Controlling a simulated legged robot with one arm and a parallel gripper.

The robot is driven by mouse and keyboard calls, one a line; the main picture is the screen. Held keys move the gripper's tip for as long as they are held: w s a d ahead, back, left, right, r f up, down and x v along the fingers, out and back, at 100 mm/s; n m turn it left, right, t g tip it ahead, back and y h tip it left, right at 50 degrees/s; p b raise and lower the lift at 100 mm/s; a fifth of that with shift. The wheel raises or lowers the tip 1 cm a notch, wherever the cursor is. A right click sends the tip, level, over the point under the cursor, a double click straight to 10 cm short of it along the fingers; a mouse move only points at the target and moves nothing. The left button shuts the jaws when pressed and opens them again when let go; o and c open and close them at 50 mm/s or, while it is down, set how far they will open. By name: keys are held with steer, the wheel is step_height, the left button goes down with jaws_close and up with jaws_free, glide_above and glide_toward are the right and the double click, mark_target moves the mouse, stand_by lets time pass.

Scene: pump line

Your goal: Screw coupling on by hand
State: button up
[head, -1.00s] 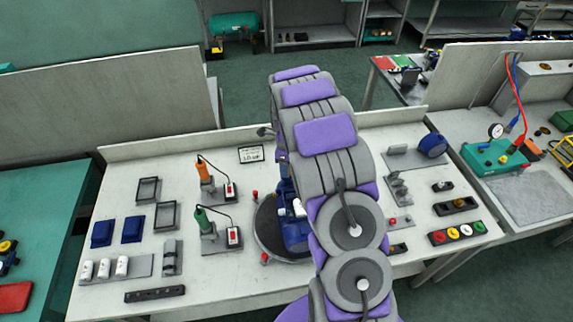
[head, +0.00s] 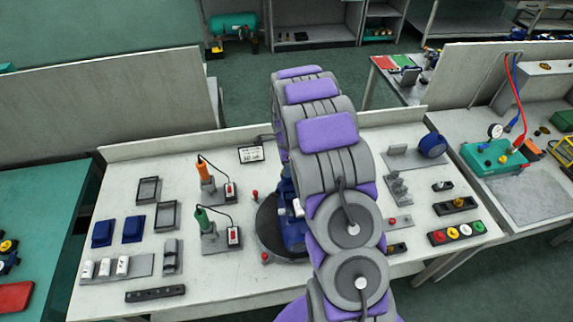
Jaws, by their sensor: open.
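A blue pump-like body (head: 288,222) with a small white part (head: 298,208) stands on a dark round turntable (head: 268,228) at the middle of the bench. My arm covers its right side. My gripper is hidden behind my arm links, so its place relative to the pump body cannot be seen. I cannot pick out the coupling; it may be hidden behind the arm or too small to tell.
On the bench (head: 225,285), an orange-handled tool (head: 203,172) and a green-handled tool (head: 204,222) stand left of the turntable. Blue blocks (head: 133,229) and trays lie further left. A blue round part (head: 432,145) and a strip of coloured caps (head: 458,233) are at right.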

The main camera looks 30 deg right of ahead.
steer(key=shift+n, duration=1.7)
steer(key=n, duration=0.3)
steer(key=shift+n, duration=0.3)
jaws_close()
steer(key=shift+m+p, duration=0.4)
steer(key=shift+m, duration=1.4)
